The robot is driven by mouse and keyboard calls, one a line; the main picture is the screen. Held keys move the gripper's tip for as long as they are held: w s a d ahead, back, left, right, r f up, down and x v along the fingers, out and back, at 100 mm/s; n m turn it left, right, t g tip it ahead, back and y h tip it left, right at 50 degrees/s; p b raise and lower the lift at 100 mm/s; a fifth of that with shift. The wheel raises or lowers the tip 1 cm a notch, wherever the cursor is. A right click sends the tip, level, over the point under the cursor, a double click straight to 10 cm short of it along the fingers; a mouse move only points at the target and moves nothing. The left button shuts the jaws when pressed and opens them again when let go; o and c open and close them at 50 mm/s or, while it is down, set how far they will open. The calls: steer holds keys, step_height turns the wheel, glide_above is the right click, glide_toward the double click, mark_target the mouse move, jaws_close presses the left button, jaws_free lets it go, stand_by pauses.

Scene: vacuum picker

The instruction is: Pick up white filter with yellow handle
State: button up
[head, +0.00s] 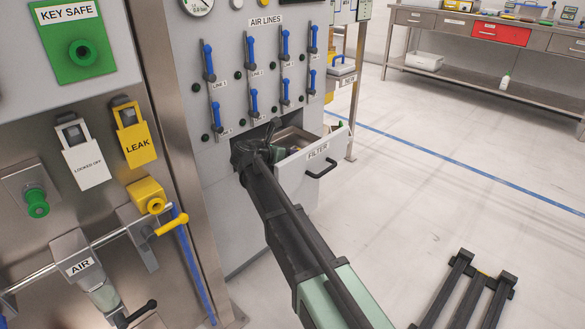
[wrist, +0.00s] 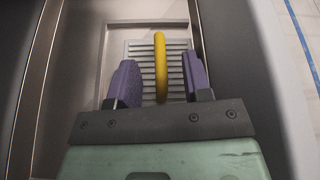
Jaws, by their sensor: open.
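In the wrist view, the filter's yellow handle (wrist: 160,52) stands up as an upright loop. Its pale slatted body (wrist: 145,68) lies below, inside a recessed frame in the drawer. My gripper (wrist: 160,82) is open, with one purple pad on each side of the handle. Gaps show between the handle and both pads, and the depth between them is hard to judge. In the head view, my arm reaches into the open drawer labelled FILTER (head: 318,152). There, the filter and my fingertips are hidden or too small to tell.
The drawer's walls rise close on both sides of my gripper. Above the drawer is a panel of blue-handled air line valves (head: 254,101). A yellow LEAK tag (head: 135,145) and an AIR fitting (head: 78,266) are at left. Open floor lies to the right.

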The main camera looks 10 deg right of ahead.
steer(key=shift+x, duration=1.25)
steer(key=shift+a, duration=0.15)
jaws_close()
steer(key=shift+r, duration=0.15)
step_height(320, 180, up, 20)
steer(key=p, duration=2)
